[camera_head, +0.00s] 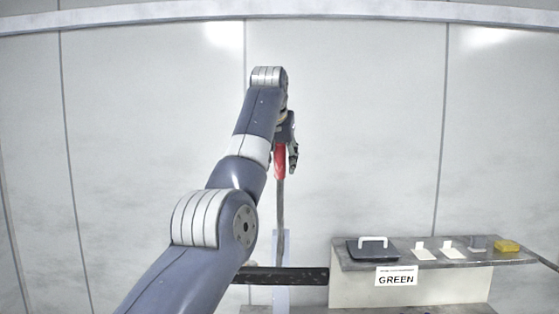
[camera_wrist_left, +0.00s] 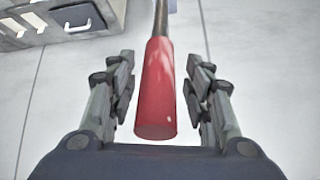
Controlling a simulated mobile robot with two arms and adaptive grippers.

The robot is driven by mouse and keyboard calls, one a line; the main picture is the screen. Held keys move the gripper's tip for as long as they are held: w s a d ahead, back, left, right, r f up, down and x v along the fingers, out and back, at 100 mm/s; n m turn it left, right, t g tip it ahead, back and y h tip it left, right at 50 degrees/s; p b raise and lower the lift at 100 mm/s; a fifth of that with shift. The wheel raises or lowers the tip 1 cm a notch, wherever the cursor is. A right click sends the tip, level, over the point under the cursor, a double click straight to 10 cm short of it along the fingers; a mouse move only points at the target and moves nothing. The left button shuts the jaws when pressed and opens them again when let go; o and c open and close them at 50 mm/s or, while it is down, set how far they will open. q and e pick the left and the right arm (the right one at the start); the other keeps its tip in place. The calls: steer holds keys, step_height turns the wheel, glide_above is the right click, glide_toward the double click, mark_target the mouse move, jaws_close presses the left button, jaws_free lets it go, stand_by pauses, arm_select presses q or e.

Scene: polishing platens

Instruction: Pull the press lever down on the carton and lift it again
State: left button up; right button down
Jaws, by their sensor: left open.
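The press lever shows a red grip (camera_head: 280,161) on a thin grey rod that runs down from it in the head view. In the left wrist view the red grip (camera_wrist_left: 157,90) lies between the two fingers of my left gripper (camera_wrist_left: 163,92), with a gap on each side. My left gripper (camera_head: 291,158) is open at the grip in the head view, and my own wrist partly covers it. I cannot make out the carton. The right gripper is in neither view.
A grey bench (camera_head: 341,256) at the right has a sign reading GREEN (camera_head: 396,276). On it are a dark plate with a white handle (camera_head: 372,240), white cards (camera_head: 424,252) and a yellow block (camera_head: 507,246). A dark bar (camera_head: 300,276) extends left of the bench.

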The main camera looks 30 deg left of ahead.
arm_select(q)
steer(key=v, duration=1.2)
